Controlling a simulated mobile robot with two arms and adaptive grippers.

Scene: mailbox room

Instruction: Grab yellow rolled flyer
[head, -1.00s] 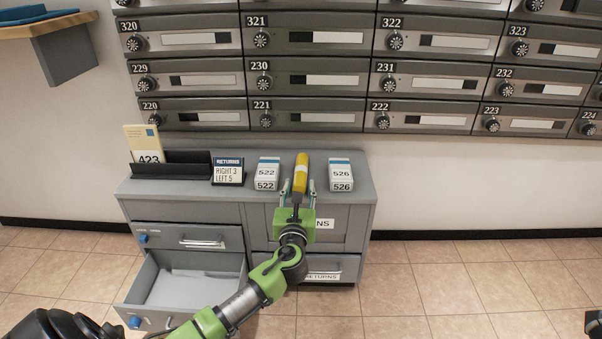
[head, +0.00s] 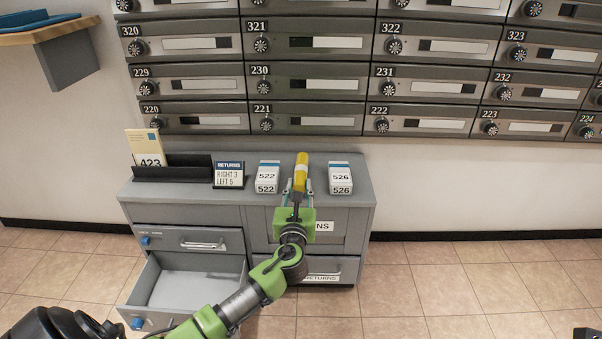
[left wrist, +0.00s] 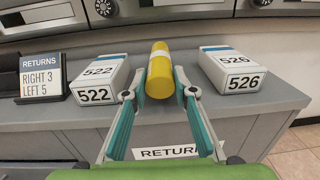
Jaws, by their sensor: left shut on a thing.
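The yellow rolled flyer (head: 301,172) has a pale band and points away from me at the cabinet top, between the 522 box and the 526 box. It also shows in the left wrist view (left wrist: 159,72). My left gripper (head: 299,190) comes at it from the front. Its two fingertips (left wrist: 160,94) are shut on the flyer's near end, one on each side. I cannot tell whether the flyer still touches the top. My right gripper is not clearly in view.
The 522 box (left wrist: 101,78) and the 526 box (left wrist: 231,69) stand close on either side. A returns sign (head: 229,174) and a black holder (head: 172,166) stand left on the grey cabinet (head: 356,188). A lower drawer (head: 190,288) is open. Mailboxes (head: 310,84) line the wall above.

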